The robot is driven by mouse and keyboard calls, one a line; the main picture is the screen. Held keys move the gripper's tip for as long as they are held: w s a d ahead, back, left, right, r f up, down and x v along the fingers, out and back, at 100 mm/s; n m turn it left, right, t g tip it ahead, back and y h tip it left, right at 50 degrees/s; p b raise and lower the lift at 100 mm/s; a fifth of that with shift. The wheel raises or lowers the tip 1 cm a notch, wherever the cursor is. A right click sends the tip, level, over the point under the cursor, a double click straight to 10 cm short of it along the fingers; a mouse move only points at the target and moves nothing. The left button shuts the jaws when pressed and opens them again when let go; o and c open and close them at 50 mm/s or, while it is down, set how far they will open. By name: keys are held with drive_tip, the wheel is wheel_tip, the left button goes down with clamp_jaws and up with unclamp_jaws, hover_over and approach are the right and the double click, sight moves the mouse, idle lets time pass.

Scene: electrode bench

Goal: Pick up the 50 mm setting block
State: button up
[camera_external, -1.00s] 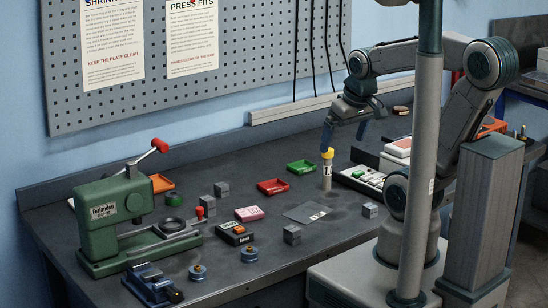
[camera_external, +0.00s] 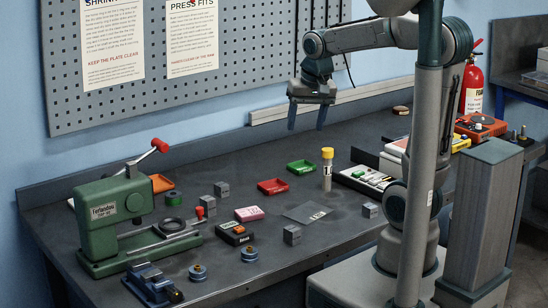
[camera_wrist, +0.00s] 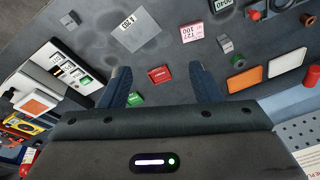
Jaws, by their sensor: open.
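Several grey blocks stand on the bench, and I cannot read which is the 50 mm one. My gripper (camera_external: 306,127) is open and empty, high above the back of the bench, apart from every block.
A green press (camera_external: 115,215) stands at left. A pegboard (camera_external: 240,60) is behind. The front right bench is fairly clear.

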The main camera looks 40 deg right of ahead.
drive_tip(key=w+a+f+m+g+b, duration=0.3)
drive_tip(key=w+a+m, duration=0.35)
drive_tip(key=w, duration=0.65)
drive_tip(key=m+b, duration=0.2)
drive_tip(key=m, duration=0.4)
hover_over(207, 198)
wheel_tip(207, 198, down, 10)
wheel_tip(207, 198, down, 13)
drive_tip(key=shift+s+r+p, duration=0.1)
drive_tip(key=shift+p, duration=0.55)
clamp_jaws()
